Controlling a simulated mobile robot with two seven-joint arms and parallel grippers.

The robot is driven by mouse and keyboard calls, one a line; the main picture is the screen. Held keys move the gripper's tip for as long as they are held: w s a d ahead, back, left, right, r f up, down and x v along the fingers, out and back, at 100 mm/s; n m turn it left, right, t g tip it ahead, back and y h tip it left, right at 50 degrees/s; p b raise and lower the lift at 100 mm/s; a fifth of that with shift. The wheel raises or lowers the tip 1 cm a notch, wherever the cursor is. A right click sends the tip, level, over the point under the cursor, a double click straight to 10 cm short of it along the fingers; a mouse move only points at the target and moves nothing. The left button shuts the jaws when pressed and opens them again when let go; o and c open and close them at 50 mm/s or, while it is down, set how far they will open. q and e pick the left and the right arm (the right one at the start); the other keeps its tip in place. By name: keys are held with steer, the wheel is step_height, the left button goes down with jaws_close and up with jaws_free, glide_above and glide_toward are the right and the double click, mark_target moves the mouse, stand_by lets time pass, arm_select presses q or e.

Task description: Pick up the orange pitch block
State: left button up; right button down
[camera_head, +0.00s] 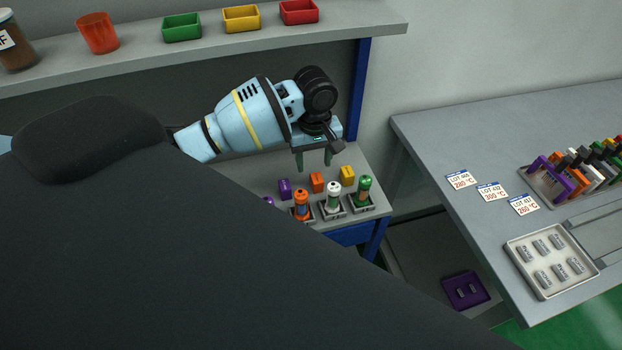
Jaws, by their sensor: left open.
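The orange pitch block (317,182) is a small block on the grey bench, between a purple block (285,189) on its left and a yellow block (347,176) on its right. My left gripper (314,161) points down with its two fingers apart and nothing between them. In the picture its fingertips are just above the orange block; the exact height gap is hard to tell. My right gripper does not show.
Spools with orange (302,206), white (333,196) and green (364,189) tops stand in holders in front of the blocks. A shelf (365,22) with bins runs behind. A grey table (440,130) at right holds lot cards and a metal tray (518,262).

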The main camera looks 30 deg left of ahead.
mark_target(317, 177)
arm_select(q)
steer(key=shift+w+f, duration=0.2)
steer(key=shift+f, duration=1.25)
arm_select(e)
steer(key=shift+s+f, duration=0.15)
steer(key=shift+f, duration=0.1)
arm_select(q)
steer(key=f, duration=0.2)
steer(key=w+f+b, duration=0.1)
steer(key=f, duration=0.1)
steer(key=shift+f, duration=0.55)
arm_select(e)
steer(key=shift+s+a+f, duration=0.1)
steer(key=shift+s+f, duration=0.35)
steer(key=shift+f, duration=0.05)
arm_select(q)
steer(key=shift+c, duration=0.5)
steer(key=shift+w, duration=0.1)
jaws_close()
